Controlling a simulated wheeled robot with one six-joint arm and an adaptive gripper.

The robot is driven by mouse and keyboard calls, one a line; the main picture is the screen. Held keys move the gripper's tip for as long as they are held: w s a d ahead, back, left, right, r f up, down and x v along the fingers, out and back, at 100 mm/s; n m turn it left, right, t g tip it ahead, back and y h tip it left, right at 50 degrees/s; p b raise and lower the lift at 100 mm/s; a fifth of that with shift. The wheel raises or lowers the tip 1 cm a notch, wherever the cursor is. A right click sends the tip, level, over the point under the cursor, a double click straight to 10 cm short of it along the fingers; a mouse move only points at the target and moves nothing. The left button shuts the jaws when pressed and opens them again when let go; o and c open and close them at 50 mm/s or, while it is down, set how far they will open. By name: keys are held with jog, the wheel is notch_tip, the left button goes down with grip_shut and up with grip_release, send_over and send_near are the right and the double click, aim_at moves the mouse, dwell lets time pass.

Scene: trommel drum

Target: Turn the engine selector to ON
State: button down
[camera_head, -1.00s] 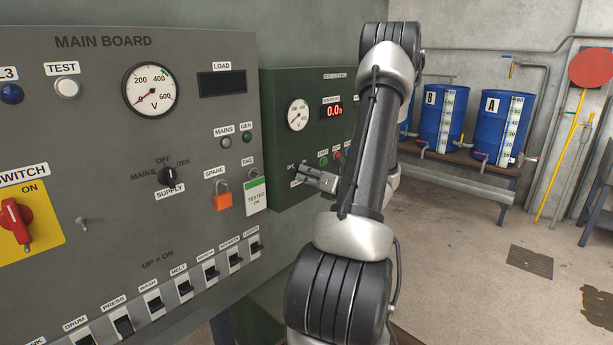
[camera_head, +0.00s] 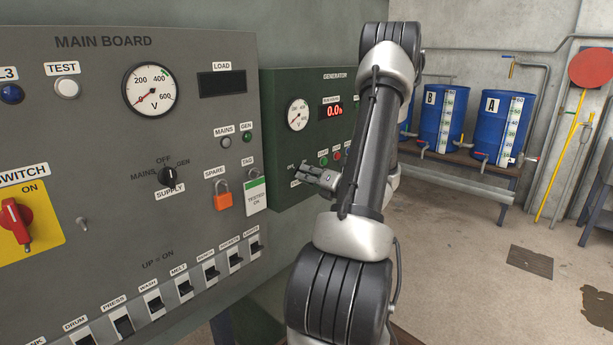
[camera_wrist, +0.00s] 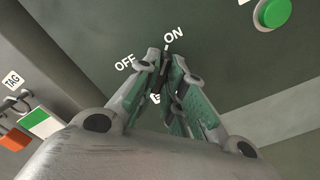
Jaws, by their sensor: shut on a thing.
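The engine selector (camera_wrist: 165,49) is a small dark knob on the green generator panel (camera_head: 284,84), with OFF printed to its left and ON at its upper right in the wrist view. My gripper (camera_wrist: 163,64) is shut on the selector, one finger on each side. The selector's visible end points up, close to the ON mark; the rest is hidden by the fingers. In the head view my gripper (camera_head: 306,172) reaches the lower left of the generator panel and hides the selector there.
A green button (camera_wrist: 272,12) sits to the right in the wrist view. The grey main board (camera_head: 110,190) stands left of the generator panel, with an orange padlock (camera_head: 223,201) and a tag (camera_head: 256,195) near its right edge.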

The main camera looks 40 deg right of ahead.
jog(key=c, duration=1.5)
grip_release()
jog(key=s, duration=0.8)
jog(key=s+d, duration=0.1)
jog(key=s, duration=0.3)
